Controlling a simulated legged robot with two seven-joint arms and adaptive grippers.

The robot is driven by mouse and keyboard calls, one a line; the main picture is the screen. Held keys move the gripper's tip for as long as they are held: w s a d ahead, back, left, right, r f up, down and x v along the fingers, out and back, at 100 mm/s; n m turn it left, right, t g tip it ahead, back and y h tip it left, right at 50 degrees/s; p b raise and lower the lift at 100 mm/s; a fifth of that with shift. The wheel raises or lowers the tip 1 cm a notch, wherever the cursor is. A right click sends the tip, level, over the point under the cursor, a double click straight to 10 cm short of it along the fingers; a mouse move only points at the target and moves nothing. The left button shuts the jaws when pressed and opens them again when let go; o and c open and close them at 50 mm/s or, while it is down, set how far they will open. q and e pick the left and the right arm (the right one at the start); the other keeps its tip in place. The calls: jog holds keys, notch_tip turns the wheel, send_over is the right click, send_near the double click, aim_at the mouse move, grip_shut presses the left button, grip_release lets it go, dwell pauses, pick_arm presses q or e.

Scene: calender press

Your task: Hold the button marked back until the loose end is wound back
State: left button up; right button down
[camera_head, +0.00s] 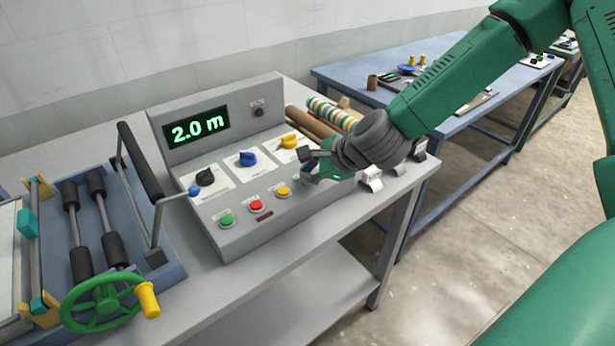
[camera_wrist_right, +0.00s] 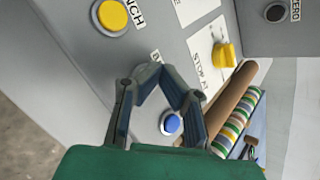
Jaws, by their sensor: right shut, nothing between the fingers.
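The grey control panel (camera_head: 330,204) has a row of round buttons: green (camera_head: 227,220), red (camera_head: 256,205) and yellow (camera_head: 283,191). My right gripper (camera_head: 309,181) is at the right end of this row and hides what lies under it. In the right wrist view, my right gripper (camera_wrist_right: 150,73) is shut with nothing between its fingertips. A blue button (camera_wrist_right: 172,123) shows through the gap behind the fingertips. A label beginning with B is partly covered by the fingers. Contact with the button cannot be told. The display (camera_head: 197,129) reads 2.0 m. My left gripper is out of view.
Knobs in black (camera_head: 206,177), blue (camera_head: 247,159) and yellow (camera_head: 291,141) sit above the buttons. A striped roll (camera_head: 331,112) lies behind the panel. At left is a roller frame with a green handwheel (camera_head: 103,303). A blue table (camera_head: 345,77) stands behind.

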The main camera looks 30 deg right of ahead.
jog(key=shift+r, duration=0.1)
jog(key=shift+r+p, duration=0.7)
jog(key=shift+p, duration=0.05)
jog(key=shift+r, duration=0.1)
notch_tip(320, 180, up, 5)
jog(key=p, duration=0.4)
jog(key=shift+p, duration=0.35)
